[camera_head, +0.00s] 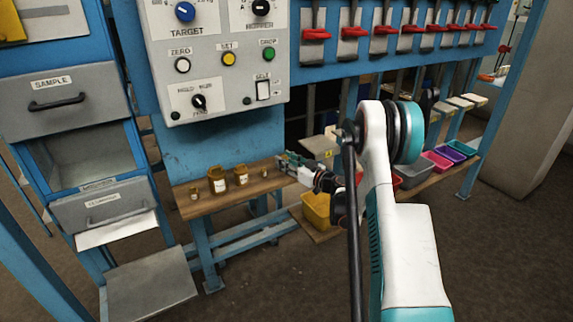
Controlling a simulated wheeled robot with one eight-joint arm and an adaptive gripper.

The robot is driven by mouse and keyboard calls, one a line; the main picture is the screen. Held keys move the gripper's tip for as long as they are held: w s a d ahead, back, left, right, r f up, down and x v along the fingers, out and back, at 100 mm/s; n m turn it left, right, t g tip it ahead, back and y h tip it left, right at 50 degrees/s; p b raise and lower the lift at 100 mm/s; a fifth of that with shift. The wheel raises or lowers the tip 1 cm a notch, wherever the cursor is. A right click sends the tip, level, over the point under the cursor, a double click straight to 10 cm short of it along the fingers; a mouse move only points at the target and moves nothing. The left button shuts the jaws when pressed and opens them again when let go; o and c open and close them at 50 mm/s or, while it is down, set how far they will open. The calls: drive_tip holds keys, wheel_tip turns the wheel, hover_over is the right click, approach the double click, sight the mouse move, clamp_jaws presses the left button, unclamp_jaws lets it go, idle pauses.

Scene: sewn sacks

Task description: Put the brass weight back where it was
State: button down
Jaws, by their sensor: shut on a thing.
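Several brass weights with pale labels stand upright on a wooden shelf (215,203) in the head view. A small one (194,193) is at the left, a large one (217,180) beside it, and a medium one (241,175) to its right. Another small brass piece (264,173) shows at the right end, close to the left of my gripper (283,163). My gripper is over the shelf's right end, its fingers shut on a weight. The fingers largely hide what they hold, so its size and contact with the shelf cannot be told.
A grey control panel (215,60) overhangs the shelf. Grey drawers (65,98) stand to the left. Red handles (316,34) line the upper right. A yellow bin (318,210) and coloured bins (437,160) sit lower right. The floor in front is clear.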

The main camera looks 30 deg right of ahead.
drive_tip(key=c, duration=1.2)
unclamp_jaws()
drive_tip(key=shift+o, duration=0.2)
drive_tip(key=shift+s+d+r, duration=0.1)
drive_tip(key=shift+s+r, duration=0.05)
drive_tip(key=shift+s, duration=0.15)
drive_tip(key=p+v, duration=0.3)
drive_tip(key=v, duration=0.8)
drive_tip(key=shift+s+p, duration=0.25)
drive_tip(key=shift+p, duration=0.15)
